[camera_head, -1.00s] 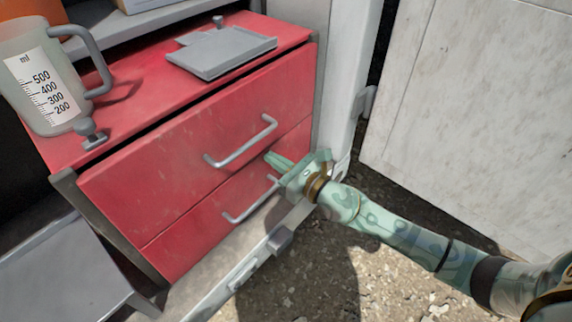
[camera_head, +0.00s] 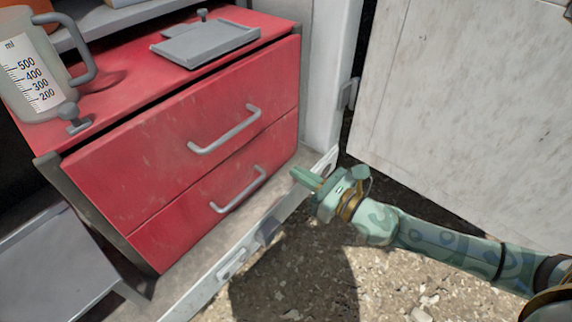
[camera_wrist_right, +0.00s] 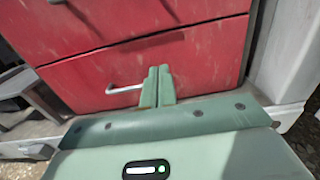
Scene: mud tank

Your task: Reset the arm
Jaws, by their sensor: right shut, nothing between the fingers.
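My right gripper (camera_head: 304,180) is in the head view, right of the red drawer unit (camera_head: 190,150) and apart from it. Its fingers are together with nothing between them. It also shows in the right wrist view (camera_wrist_right: 158,84), its shut fingers pointing at the lower drawer front, beside the lower handle (camera_wrist_right: 124,88). My right arm (camera_head: 430,240) comes in from the lower right. Both drawers look shut. The upper handle (camera_head: 224,130) and the lower handle (camera_head: 238,190) are free. My left gripper is not in view.
A measuring jug (camera_head: 36,70) and a grey tray (camera_head: 210,42) stand on the red unit. A pale frame edge (camera_head: 225,268) runs along the front below the drawers. A whitish panel (camera_head: 460,110) stands at the right. Gravel ground (camera_head: 400,290) lies below my arm.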

